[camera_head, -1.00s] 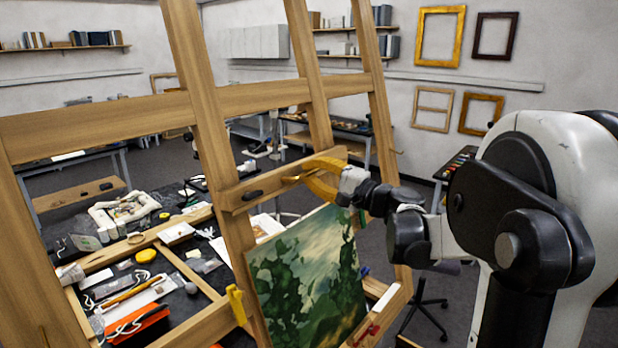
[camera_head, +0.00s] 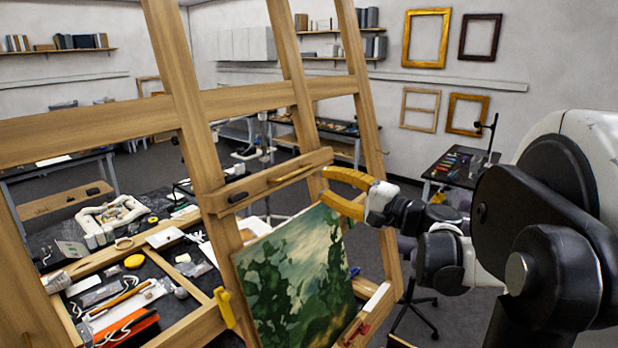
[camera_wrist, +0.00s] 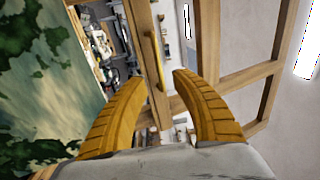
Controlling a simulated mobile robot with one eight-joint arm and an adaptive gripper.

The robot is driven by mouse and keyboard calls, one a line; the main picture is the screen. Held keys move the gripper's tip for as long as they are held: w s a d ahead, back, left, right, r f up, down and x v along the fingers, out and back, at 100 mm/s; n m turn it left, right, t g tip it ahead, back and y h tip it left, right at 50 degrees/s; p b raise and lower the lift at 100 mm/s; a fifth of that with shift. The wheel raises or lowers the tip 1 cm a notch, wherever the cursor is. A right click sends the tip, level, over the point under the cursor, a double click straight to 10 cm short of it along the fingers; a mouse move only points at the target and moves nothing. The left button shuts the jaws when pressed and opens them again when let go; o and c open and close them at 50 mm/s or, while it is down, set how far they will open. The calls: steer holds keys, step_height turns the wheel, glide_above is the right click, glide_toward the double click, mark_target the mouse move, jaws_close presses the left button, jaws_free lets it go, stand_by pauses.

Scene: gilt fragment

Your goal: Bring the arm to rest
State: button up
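My gripper (camera_head: 326,186) has two curved yellow fingers. They are spread apart with nothing between them, just right of the easel's wooden crossbar (camera_head: 240,202). The wrist view also shows my gripper (camera_wrist: 159,78) open, with a gap between its tips. A thin gold strip (camera_head: 292,174) lies along the crossbar, above the top edge of the painting. The wrist view shows the gold strip (camera_wrist: 158,45) beyond the fingertips, apart from them. My arm reaches in from the right, bent at the wrist.
The wooden easel (camera_head: 180,90) fills the left and middle. A green landscape painting (camera_head: 295,275) stands on it, close below my gripper. A cluttered worktable (camera_head: 150,215) is behind at left. A black side table (camera_head: 462,170) stands at the right. Frames hang on the far wall.

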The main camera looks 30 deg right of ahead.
steer(key=v, duration=0.2)
steer(key=shift+s+d, duration=0.1)
steer(key=shift+s, duration=0.2)
steer(key=s+a+f+n+g+b, duration=0.1)
steer(key=a+f+n+g+b, duration=0.1)
steer(key=a+f+b, duration=0.55)
steer(key=s+a+f+n+g+b, duration=0.1)
steer(key=a+f+g+b, duration=0.25)
steer(key=f, duration=0.75)
steer(key=s+a+f+n+g+b, duration=0.1)
steer(key=a+f+n+b, duration=0.1)
steer(key=a+f+b, duration=0.6)
steer(key=s+a+f+n+g+h+b, duration=0.1)
steer(key=s+f+n+h+b, duration=0.1)
steer(key=f+b, duration=0.5)
steer(key=s+a+f+n+g+h+b, duration=0.1)
steer(key=s+f+n+b, duration=0.3)
steer(key=f, duration=1)
steer(key=s+a+f+n+g+h+b, duration=0.1)
steer(key=s+f+n+g+h+b, duration=0.1)
steer(key=s+f+b, duration=0.5)
step_height(320, 180, down, 4)
steer(key=n+h+b, duration=0.1)
steer(key=b, duration=0.3)
steer(key=shift+s+f, duration=0.15)
steer(key=shift+f, duration=0.05)
steer(key=shift+a, duration=0.1)
